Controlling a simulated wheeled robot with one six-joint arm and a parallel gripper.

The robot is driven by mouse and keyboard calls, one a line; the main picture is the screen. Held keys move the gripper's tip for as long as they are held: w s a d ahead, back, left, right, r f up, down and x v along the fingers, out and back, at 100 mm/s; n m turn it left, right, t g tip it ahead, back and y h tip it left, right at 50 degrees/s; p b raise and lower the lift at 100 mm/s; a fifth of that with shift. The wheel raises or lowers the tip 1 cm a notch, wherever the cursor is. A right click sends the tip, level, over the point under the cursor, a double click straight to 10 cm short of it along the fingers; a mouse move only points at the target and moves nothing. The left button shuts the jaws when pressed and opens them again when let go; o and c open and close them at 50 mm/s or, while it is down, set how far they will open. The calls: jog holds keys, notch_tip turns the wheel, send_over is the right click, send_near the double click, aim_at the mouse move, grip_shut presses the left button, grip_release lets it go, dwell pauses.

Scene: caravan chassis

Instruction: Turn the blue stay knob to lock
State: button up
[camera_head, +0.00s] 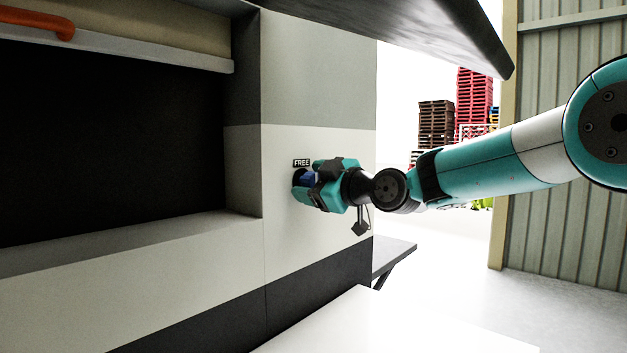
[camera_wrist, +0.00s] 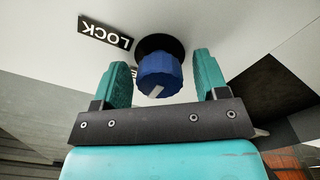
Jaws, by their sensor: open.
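The blue stay knob (camera_wrist: 159,76) sits on a dark round base on the white wall panel, with a pale pointer mark on its face. In the head view the knob (camera_head: 303,178) is partly hidden by my gripper (camera_head: 306,183). My gripper is open, and in the wrist view its two teal fingers (camera_wrist: 163,80) stand on either side of the knob, with a gap to each side. A "LOCK" label (camera_wrist: 105,33) shows upside down beside the knob in the wrist view. A "FREE" label (camera_head: 301,163) shows just above the knob in the head view.
A dark overhanging panel (camera_head: 410,30) spans above my arm. A dark recess (camera_head: 110,140) with an orange handle (camera_head: 38,22) lies to the left. A white surface (camera_head: 390,325) is below, with a small dark shelf (camera_head: 392,255) behind it. Pallet stacks stand far back.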

jog(key=c, duration=0.9)
jog(key=shift+m, duration=0.4)
jog(key=m+b, duration=0.1)
jog(key=m, duration=0.2)
jog(key=shift+m, duration=0.3)
jog(key=m, duration=0.4)
jog(key=shift+m, duration=0.3)
jog(key=m+p, duration=0.1)
jog(key=m, duration=0.3)
jog(key=shift+m, duration=0.3)
jog(key=shift+d+m+p, duration=0.1)
jog(key=shift+m+p, duration=0.95)
jog(key=shift+m, duration=1.15)
